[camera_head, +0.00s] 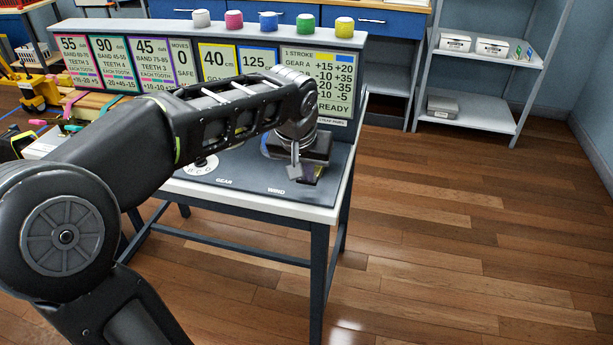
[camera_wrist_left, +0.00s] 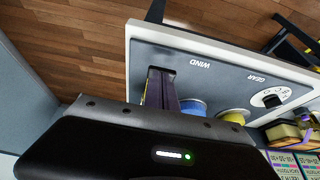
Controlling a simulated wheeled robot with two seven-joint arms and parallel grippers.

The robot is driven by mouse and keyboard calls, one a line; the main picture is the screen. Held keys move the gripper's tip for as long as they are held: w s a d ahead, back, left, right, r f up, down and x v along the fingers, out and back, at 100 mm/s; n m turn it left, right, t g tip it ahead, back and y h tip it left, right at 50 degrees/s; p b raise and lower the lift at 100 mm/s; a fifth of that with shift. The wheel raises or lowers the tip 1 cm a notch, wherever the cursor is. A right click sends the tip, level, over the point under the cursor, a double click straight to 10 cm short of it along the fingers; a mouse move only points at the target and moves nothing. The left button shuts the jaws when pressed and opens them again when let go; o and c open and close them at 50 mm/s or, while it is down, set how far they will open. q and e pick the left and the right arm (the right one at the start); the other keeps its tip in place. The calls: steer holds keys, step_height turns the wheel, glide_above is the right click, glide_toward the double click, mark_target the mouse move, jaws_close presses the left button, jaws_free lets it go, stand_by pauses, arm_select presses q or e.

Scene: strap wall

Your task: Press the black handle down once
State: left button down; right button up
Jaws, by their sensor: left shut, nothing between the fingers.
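The grey panel (camera_head: 235,183) of the strap wall bench has the labels GEAR and WIND. My left gripper (camera_head: 294,172) is over its right part, just above the WIND label, pointing down. Its fingers are shut and empty. A dark piece with a purplish tint (camera_head: 312,173), probably the black handle, shows just right of the fingertips, partly hidden by my gripper. I cannot tell whether they touch. In the left wrist view a dark purplish bar (camera_wrist_left: 163,90) stands out beyond the gripper body near WIND; I cannot tell whether it is handle or fingers. My right gripper is not in view.
A white dial (camera_head: 203,166) sits by GEAR. A blue round part (camera_wrist_left: 193,106) and a yellow one (camera_wrist_left: 236,116) lie beside my gripper in the wrist view. A sign board (camera_head: 220,62) stands behind, with several coloured spools on top. The floor at right is clear.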

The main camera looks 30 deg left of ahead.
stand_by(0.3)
arm_select(q)
steer(key=w+p+v, duration=0.1)
steer(key=p+v, duration=0.2)
steer(key=v, duration=1)
steer(key=shift+a+r, duration=0.2)
steer(key=shift+r, duration=0.3)
steer(key=c, duration=2.1)
jaws_free()
